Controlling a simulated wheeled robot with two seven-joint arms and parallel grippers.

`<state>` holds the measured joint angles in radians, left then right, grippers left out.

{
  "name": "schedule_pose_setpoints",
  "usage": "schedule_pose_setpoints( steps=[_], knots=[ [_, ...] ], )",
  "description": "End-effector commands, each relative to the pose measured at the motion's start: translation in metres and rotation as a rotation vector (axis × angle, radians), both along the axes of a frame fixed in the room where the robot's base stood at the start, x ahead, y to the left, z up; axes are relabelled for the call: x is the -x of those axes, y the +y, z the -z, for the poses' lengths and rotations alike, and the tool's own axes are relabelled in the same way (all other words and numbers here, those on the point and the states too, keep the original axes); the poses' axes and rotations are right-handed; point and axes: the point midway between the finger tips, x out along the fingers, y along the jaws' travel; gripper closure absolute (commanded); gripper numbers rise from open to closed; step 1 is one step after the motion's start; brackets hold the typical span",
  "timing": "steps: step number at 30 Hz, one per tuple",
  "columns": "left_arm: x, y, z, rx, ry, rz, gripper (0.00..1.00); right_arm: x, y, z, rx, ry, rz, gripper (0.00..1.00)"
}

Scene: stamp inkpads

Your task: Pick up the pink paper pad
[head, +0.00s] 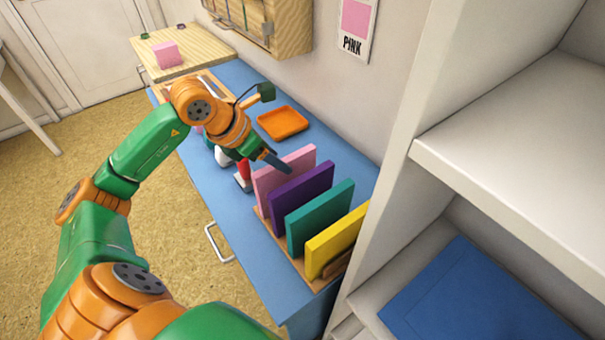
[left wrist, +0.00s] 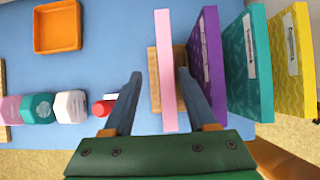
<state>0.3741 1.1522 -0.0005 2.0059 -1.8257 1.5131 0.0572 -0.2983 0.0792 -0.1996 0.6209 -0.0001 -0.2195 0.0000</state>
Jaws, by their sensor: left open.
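The pink paper pad (head: 280,172) stands upright at the far end of a row of pads in a wooden rack (head: 323,280). In the left wrist view the pink pad (left wrist: 165,70) shows edge-on as a narrow pink strip. My left gripper (head: 264,157) is over the far end of the row. In the left wrist view my left gripper (left wrist: 159,76) is open, with one finger on each side of the pink pad. The right finger is in the narrow space by the purple pad (left wrist: 207,55). Contact with the pads cannot be told. My right gripper is not in view.
A teal pad (head: 318,218) and a yellow pad (head: 335,242) stand nearer in the row. An orange tray (head: 283,122) lies on the blue counter beyond. Several small blocks (left wrist: 40,108) are left of the gripper. A white shelf (head: 510,140) is at right.

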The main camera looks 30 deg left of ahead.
Motion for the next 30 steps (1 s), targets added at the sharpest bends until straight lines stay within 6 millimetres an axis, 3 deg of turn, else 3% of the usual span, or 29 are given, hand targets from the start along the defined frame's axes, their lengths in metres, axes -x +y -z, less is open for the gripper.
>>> schedule_pose_setpoints(
  steps=[9,13,20,26,30],
  knots=[
    [-0.024,-0.021,0.032,0.008,0.004,0.001,0.43,0.002,0.0,-0.028,0.001,0.004,0.0,0.34],
    [-0.034,-0.024,0.053,0.003,0.003,0.0,0.43,0.002,0.0,-0.028,0.001,0.004,-0.001,0.34],
    [-0.036,-0.024,0.057,0.0,0.0,0.001,0.43,0.002,-0.001,-0.026,0.001,0.004,-0.001,0.34],
    [-0.036,-0.024,0.057,-0.001,0.001,0.001,0.96,0.002,-0.001,-0.026,0.001,0.004,-0.001,0.34],
    [-0.035,-0.024,0.057,-0.001,0.001,0.001,1.0,0.002,-0.001,-0.026,0.001,0.004,-0.001,0.34]
  ],
)
